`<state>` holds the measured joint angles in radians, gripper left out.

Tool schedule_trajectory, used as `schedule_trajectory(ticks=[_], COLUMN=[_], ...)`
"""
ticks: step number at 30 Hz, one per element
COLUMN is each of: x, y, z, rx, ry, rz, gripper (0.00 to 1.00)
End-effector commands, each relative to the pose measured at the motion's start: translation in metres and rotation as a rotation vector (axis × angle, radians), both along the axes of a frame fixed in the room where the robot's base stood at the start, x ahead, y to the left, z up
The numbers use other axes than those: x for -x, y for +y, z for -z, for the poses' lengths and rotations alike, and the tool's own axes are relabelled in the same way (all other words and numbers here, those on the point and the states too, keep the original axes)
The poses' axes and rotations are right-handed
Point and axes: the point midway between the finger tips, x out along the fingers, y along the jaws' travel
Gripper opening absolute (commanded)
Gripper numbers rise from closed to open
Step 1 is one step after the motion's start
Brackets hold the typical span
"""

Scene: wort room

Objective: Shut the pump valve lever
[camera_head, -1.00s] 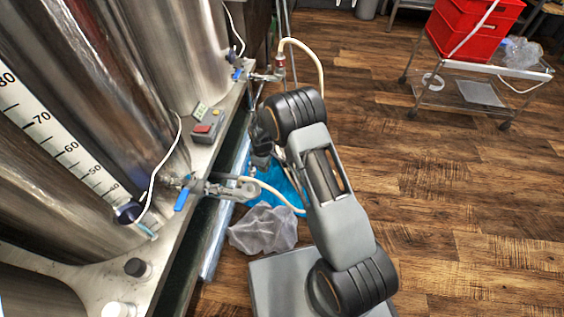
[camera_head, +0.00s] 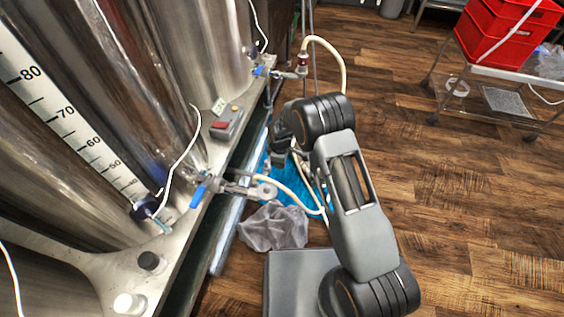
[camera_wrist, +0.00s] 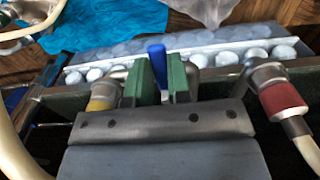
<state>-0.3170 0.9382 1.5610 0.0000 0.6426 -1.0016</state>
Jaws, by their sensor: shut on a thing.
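A blue lever (camera_wrist: 156,52) stands between the two green finger pads of my gripper (camera_wrist: 158,78) in the wrist view. The pads close on it from both sides, and its upper end sticks out past them. The lever's lower part and valve body are hidden by the pads and the gripper body. A metal pipe fitting with a yellow band (camera_wrist: 103,94) is just left of the fingers. In the head view my arm reaches down beside the tank stand, and the gripped lever cannot be made out there.
A fitting with a red collar (camera_wrist: 283,97) and hose is right of my gripper. In the head view, tank valves with blue handles (camera_head: 198,195) and a pale hose (camera_head: 300,195) are close to my arm. Grey cloth (camera_head: 273,228) lies below. Red crates (camera_head: 505,35) stand on a cart; floor between is clear.

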Motion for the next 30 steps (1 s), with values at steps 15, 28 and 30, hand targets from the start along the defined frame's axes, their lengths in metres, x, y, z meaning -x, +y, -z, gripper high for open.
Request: schedule_trajectory(ticks=[15, 28, 30], x=[0.0, 0.0, 0.0], y=[-0.001, -0.001, -0.001], z=[0.0, -0.067, -0.081], rx=[0.001, 0.0, 0.0], ry=[0.001, -0.001, -0.001], rz=[0.0, 0.0, 0.0], gripper=[0.44, 0.44, 0.44])
